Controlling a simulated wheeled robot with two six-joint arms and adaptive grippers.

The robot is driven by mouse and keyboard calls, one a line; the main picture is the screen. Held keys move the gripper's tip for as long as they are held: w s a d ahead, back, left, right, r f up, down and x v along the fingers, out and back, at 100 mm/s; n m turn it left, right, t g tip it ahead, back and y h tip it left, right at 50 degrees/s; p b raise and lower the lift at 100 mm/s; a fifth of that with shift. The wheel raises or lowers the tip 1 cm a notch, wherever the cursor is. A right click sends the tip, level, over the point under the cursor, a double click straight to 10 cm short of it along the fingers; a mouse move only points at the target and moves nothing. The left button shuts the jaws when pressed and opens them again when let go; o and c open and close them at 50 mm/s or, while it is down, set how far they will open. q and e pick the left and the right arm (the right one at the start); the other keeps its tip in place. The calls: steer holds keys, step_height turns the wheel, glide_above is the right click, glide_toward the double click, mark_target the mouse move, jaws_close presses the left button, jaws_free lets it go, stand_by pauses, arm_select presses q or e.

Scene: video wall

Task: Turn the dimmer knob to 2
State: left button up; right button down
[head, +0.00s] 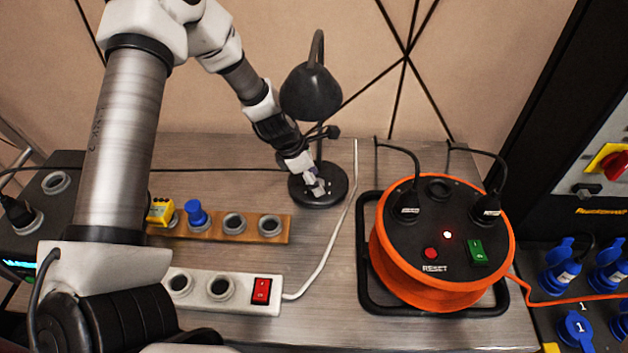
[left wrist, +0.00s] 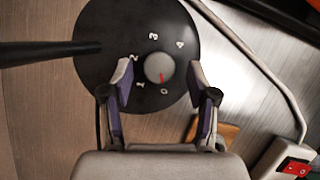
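The desk lamp's round black base (left wrist: 170,25) carries a grey dimmer knob (left wrist: 158,67) with numbers 0 to 4 around it. The knob's red mark points down, towards 0. My left gripper (left wrist: 160,76) is open, with one finger on each side of the knob and a gap on both sides in the left wrist view. In the head view my left gripper (head: 314,182) is low over the lamp base (head: 337,190) and hides the knob. My right gripper is not in view.
The black lamp head (head: 311,92) hangs just behind my left wrist. An orange cable reel (head: 430,292) stands to the right. A wooden socket strip (head: 252,238) and a white power strip (head: 240,302) lie to the left. A white cable (head: 335,240) runs close to the base.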

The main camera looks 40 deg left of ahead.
arm_select(q)
steer(key=shift+w+f, duration=0.1)
jaws_close()
steer(key=shift+m, duration=0.3)
steer(key=m+g+p, duration=0.1)
steer(key=m, duration=0.1)
steer(key=shift+w+a+m+h, duration=0.1)
steer(key=shift+m+h, duration=0.2)
steer(key=shift+m, duration=0.1)
steer(key=m, duration=0.1)
steer(key=m+g+p, duration=0.1)
steer(key=m, duration=0.1)
steer(key=shift+w+m+g+h, duration=0.15)
steer(key=shift+m+g+h, duration=0.15)
steer(key=m+g, duration=0.1)
steer(key=m, duration=0.1)
steer(key=m+g, duration=0.1)
steer(key=m, duration=0.2)
steer(key=shift+w+p, duration=0.2)
steer(key=shift+p, duration=0.15)
steer(key=shift+m, duration=0.4)
